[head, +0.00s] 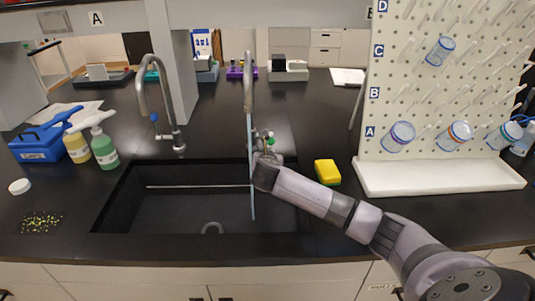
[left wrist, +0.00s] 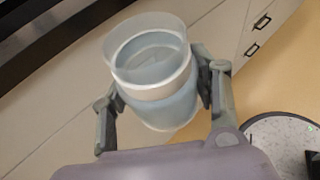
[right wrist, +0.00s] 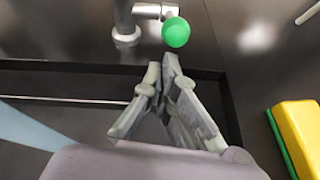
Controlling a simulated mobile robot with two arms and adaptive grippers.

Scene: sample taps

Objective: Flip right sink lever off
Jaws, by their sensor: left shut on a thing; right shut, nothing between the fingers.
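The right sink tap (head: 248,85) stands behind the sink (head: 190,208), and a pale blue water stream (head: 251,180) runs from its spout into the basin. My left gripper (left wrist: 160,80) is shut on a clear container (left wrist: 165,108) with a pale band, held above the floor by the cabinets. The left gripper is outside the head view.
The left tap (head: 146,95) has a blue-tipped lever (head: 154,117). A yellow and green sponge (head: 327,172) lies right of the sink. A pegboard (head: 440,90) with several containers stands at right. Spray bottles (head: 104,148) and a blue carrier (head: 38,143) are at left.

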